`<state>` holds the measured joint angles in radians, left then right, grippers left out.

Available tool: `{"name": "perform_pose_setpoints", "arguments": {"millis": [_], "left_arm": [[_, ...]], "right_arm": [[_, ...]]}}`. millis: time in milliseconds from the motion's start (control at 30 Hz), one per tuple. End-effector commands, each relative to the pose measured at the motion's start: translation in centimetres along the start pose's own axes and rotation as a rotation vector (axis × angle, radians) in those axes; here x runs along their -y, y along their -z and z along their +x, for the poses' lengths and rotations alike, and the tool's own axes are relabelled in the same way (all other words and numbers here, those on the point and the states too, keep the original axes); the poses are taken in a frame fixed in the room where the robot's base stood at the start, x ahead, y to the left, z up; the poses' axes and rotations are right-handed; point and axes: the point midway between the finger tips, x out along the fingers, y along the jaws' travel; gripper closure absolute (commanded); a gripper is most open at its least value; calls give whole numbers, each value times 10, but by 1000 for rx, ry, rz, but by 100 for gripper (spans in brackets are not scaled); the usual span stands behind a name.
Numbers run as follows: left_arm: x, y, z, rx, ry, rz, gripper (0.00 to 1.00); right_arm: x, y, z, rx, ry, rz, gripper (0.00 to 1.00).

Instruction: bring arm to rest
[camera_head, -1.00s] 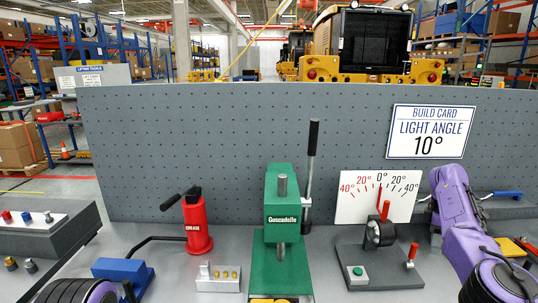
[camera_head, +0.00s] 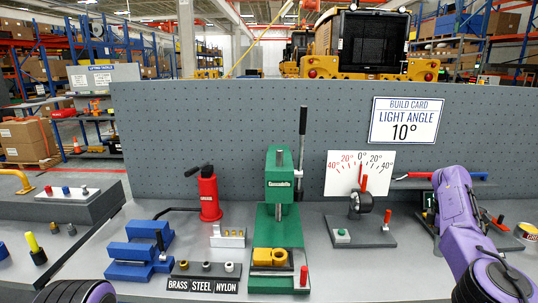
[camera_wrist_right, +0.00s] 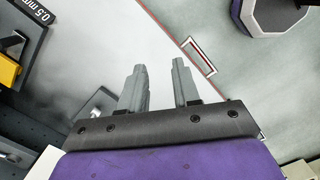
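My purple right arm (camera_head: 455,215) comes in at the lower right of the head view, bent upward over the right end of the grey bench. Its fingers cannot be made out there. In the right wrist view my right gripper (camera_wrist_right: 159,85) shows two grey fingers standing apart, with nothing between them. Beyond them is a pale grey surface with a red-edged line. Of my left arm (camera_head: 85,292), only a purple and black part shows at the bottom left of the head view. The left gripper is out of the picture.
On the bench stand a green press (camera_head: 279,210), a red bottle-like tool (camera_head: 209,195), blue blocks (camera_head: 137,250), a BRASS, STEEL, NYLON rack (camera_head: 203,286) and an angle gauge (camera_head: 359,175). A pegboard (camera_head: 240,140) closes the back.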

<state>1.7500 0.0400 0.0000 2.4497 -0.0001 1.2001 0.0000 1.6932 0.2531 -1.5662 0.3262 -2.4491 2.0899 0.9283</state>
Motion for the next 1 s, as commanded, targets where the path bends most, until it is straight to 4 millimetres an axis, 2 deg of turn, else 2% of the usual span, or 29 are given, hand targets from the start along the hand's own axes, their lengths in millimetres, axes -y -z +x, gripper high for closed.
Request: {"name": "perform_pose_setpoints", "arguments": {"millis": [167, 367, 567, 733, 767, 867, 933, 1000], "left_arm": [[0, 0, 0, 0, 0, 0, 57], [0, 0, 0, 0, 0, 0, 57], [0, 0, 1, 0, 0, 0, 57], [0, -3, 6, 0, 0, 0, 57], [-1, -3, 8, 0, 0, 0, 57], [-1, -6, 14, 0, 0, 0, 57], [-2, -9, 21, 0, 0, 0, 57], [-2, -11, 27, 0, 0, 0, 57]], "right_arm": [[-7, 5, 0, -29, -36, -135, 68], [-17, 7, 4, -170, -82, -198, 68], [-31, 5, 16, -439, -176, -193, 68], [-43, -3, 40, -743, -333, -83, 68], [-45, -6, 47, -799, -370, -45, 68], [-45, -24, 85, -975, -514, 154, 68], [-32, -43, 131, -1055, -618, 375, 68], [-3, -62, 185, -1063, -690, 616, 68]]}}
